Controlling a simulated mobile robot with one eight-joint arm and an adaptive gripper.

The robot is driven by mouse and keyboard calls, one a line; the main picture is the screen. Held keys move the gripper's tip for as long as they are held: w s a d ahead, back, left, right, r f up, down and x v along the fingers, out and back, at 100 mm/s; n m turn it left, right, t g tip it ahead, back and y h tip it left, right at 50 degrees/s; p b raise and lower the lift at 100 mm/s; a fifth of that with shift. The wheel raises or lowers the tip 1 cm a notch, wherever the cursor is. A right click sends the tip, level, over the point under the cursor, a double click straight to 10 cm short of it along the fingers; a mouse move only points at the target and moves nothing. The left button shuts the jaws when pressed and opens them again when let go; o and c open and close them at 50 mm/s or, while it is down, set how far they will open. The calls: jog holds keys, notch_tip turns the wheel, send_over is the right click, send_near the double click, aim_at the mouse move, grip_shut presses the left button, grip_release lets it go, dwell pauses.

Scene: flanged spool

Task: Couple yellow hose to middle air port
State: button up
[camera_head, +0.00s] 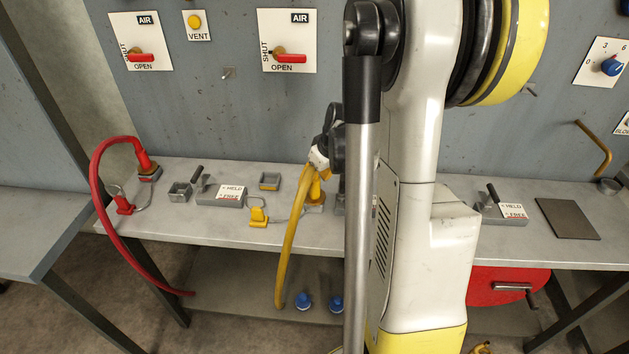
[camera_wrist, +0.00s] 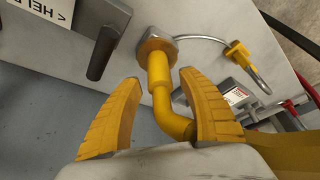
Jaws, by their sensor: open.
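The yellow hose (camera_head: 287,255) arches up from below the bench's front edge to an upright yellow fitting in the head view. In the wrist view its fitting (camera_wrist: 159,72) meets a yellow-ringed port (camera_wrist: 154,46) on the bench; I cannot tell whether it is locked. A wire runs from that port to a yellow cap (camera_wrist: 237,52), also in the head view (camera_head: 258,216). My gripper (camera_wrist: 158,79) is open, with one yellow finger on each side of the fitting and visible gaps. In the head view my arm partly hides the port.
A red hose (camera_head: 100,205) stands on the left port. A grey lever block (camera_head: 222,194) marked HELD and FREE sits left of centre, near small square holders (camera_head: 269,181). Another lever block (camera_head: 500,213) and a dark plate (camera_head: 567,218) lie right. AIR valves (camera_head: 287,57) are on the wall.

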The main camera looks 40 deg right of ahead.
jog(key=v, duration=1.1)
jog(key=shift+r, duration=0.3)
jog(key=shift+s, duration=0.1)
